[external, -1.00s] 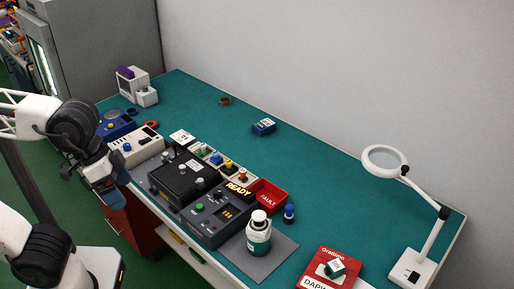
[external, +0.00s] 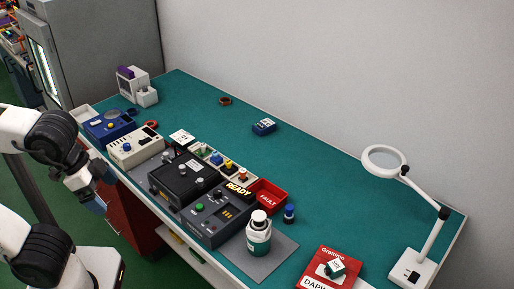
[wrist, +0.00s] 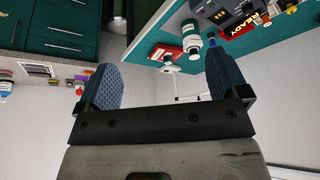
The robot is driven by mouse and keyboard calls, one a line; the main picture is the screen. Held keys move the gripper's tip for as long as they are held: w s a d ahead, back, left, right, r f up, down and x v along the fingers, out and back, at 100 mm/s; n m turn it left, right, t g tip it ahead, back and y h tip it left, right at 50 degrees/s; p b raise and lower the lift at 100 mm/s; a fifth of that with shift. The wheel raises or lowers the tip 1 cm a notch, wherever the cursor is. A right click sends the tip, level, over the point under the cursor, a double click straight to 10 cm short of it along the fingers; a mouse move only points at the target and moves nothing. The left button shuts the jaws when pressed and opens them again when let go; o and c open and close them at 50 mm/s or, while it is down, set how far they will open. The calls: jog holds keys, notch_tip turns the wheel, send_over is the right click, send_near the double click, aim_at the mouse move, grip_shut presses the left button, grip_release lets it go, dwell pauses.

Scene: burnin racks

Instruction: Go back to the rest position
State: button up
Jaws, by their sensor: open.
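My gripper (external: 97,196) is at the left of the external view, off the near edge of the green bench (external: 330,190). In the wrist view its two blue ridged fingers (wrist: 162,88) stand wide apart with nothing between them. It is open and empty and touches nothing that I can see.
On the bench stand a black box (external: 184,178), a grey READY unit (external: 215,215), a red FAULT bin (external: 267,196), a white-capped bottle (external: 258,236) and a magnifier lamp (external: 428,232). A blue tray (external: 108,127) and beige unit (external: 135,146) are nearest my arm. A red cabinet (external: 130,220) is below.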

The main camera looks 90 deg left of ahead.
notch_tip(320, 180, down, 7)
jog(key=g, duration=0.2)
jog(key=shift+w+d, duration=0.15)
jog(key=shift+w, duration=0.3)
